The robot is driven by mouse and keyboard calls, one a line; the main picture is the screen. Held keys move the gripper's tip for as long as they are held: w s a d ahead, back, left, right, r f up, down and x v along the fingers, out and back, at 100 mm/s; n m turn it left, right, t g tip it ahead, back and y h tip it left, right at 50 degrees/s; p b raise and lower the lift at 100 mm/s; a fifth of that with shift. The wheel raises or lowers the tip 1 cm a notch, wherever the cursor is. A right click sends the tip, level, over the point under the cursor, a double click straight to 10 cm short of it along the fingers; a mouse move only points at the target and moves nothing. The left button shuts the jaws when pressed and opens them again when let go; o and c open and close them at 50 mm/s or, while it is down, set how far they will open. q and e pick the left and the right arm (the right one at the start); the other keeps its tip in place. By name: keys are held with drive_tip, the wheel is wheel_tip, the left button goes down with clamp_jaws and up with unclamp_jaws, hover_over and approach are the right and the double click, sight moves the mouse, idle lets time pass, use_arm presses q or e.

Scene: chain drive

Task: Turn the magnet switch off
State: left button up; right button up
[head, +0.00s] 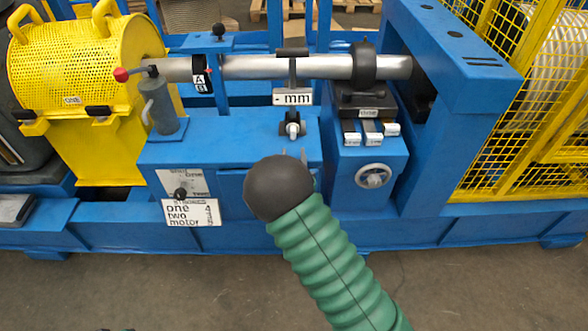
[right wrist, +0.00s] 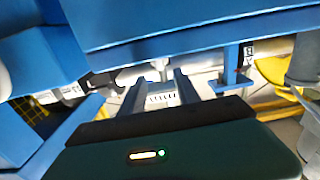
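A small black knob (head: 181,193) sits on a white plate on the front of the blue machine, above a sign (head: 191,213) reading "one two motor". I cannot tell whether it is the magnet switch. A black block (head: 366,101) labelled "one" is under the shaft, with small labelled tabs below it. My right gripper (head: 285,157) is mostly hidden behind its dark round wrist, in front of the blue housing, right of the knob. In the right wrist view its two fingers (right wrist: 160,87) are apart with nothing held between them. My left gripper is out of view.
A steel shaft (head: 260,67) runs across the top. Yellow guards (head: 75,65) flank the machine. A blue beam (right wrist: 190,25) is close above the fingers in the wrist view.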

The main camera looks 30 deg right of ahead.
drive_tip(key=v, duration=0.8)
drive_tip(key=shift+s+p, duration=0.15)
drive_tip(key=shift+p, duration=0.3)
drive_tip(key=shift+a, duration=0.1)
